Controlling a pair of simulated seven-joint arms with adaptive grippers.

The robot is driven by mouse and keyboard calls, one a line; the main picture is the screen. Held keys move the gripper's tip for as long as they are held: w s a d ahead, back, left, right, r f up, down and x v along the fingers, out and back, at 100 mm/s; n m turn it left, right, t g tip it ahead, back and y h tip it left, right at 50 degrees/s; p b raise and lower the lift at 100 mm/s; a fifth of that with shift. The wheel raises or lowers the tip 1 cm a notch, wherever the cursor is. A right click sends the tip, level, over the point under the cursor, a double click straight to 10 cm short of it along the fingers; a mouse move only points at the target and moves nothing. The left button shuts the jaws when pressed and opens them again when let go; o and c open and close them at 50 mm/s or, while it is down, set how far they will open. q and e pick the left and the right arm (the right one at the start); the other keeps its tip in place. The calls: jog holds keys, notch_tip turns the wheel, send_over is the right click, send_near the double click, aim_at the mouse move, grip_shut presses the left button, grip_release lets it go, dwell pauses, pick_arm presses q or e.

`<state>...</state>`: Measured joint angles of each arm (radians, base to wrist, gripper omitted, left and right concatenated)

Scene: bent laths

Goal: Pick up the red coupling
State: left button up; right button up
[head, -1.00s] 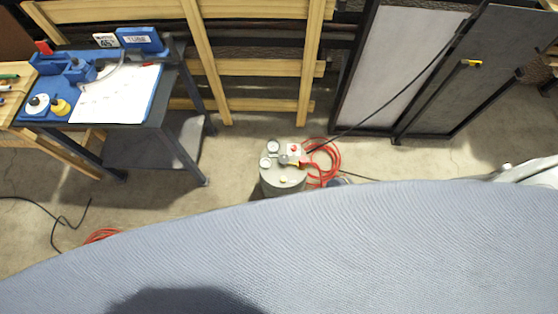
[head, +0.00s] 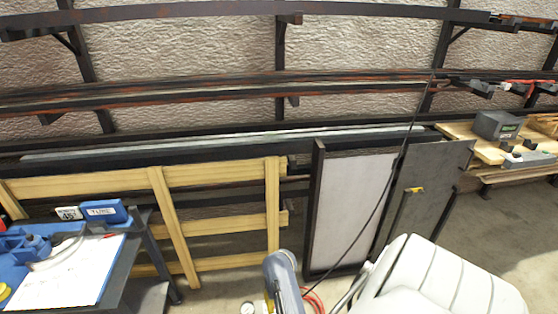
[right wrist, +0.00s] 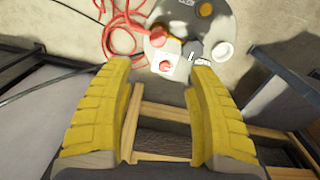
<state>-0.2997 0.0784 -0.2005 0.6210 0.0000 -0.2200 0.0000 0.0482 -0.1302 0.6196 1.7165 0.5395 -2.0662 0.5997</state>
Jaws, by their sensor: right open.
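In the right wrist view a small red fitting (right wrist: 157,38) sits on the round grey tank (right wrist: 225,20), by the red hose, and may be the red coupling. A red round knob (right wrist: 166,65) on a white square plate lies just below it. I cannot tell for certain which is the coupling. My right gripper (right wrist: 160,68) is open, its two yellow fingers apart, with the knob showing in the gap between the tips and the fitting beyond. In the head view the tank is mostly cut off at the bottom edge. My left gripper is not in view.
A red hose (right wrist: 112,35) coils beside the tank; a bit of it shows in the head view (head: 314,299). A bench with a white sheet (head: 70,270) stands at left. Wooden slats (head: 215,177) and a framed panel (head: 350,205) stand behind. A timber bench (head: 490,150) is at right.

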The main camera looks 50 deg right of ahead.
notch_tip(320, 180, down, 10)
jog(key=shift+s+d+r, duration=0.1)
jog(key=shift+d, duration=0.05)
jog(key=shift+s+d+f, duration=0.1)
jog(key=shift+f, duration=1.35)
jog(key=shift+s+d+f, duration=0.1)
jog(key=shift+f, duration=1.3)
jog(key=shift+a, duration=0.1)
grip_shut()
